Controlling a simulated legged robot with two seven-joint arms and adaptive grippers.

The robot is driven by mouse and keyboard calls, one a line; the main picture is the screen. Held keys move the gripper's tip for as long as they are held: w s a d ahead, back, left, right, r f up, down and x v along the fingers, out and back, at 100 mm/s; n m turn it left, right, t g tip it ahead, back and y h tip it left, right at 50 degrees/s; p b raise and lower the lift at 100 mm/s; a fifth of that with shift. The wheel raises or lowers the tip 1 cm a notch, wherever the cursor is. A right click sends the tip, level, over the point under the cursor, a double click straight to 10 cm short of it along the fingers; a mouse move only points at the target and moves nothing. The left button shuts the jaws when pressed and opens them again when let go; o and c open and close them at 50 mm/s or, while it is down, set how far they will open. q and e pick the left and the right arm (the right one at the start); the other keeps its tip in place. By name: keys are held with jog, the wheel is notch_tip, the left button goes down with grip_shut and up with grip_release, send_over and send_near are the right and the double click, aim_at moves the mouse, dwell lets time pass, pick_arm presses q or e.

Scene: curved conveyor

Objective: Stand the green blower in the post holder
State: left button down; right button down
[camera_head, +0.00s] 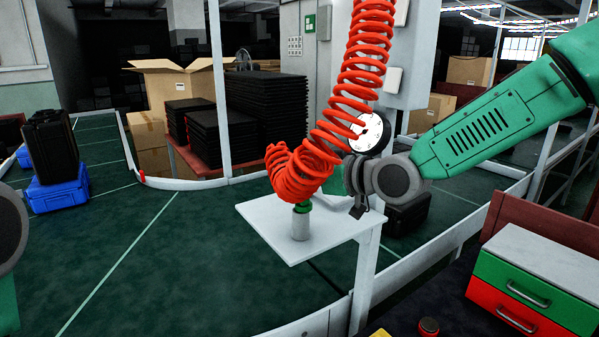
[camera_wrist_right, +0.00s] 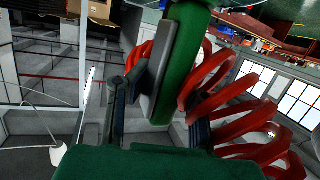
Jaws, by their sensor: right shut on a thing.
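The post holder (camera_head: 300,227) is a short grey cylinder upright on a small white table. A small green piece (camera_head: 303,207) shows just at its top, under the red coiled hose (camera_head: 298,178); whether it is the blower's end or part of the holder I cannot tell. My right gripper (camera_head: 357,205) is beside the coil, right of the holder. In the right wrist view the green blower (camera_wrist_right: 180,60) stands against the dark fingers of my right gripper (camera_wrist_right: 135,85), which is shut on it. The coil hides most of the blower in the head view. My left gripper is out of view.
The white table (camera_head: 265,220) has free room left of the holder. A white rail (camera_head: 430,262) runs past its right side. A green-and-red drawer box (camera_head: 535,280) stands at right. Blue crates (camera_head: 55,192) with a black case lie far left.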

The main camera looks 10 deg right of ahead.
jog(key=shift+f, duration=0.15)
jog(key=c, duration=1.4)
grip_release()
jog(key=v, duration=1.2)
jog(key=shift+w, duration=0.1)
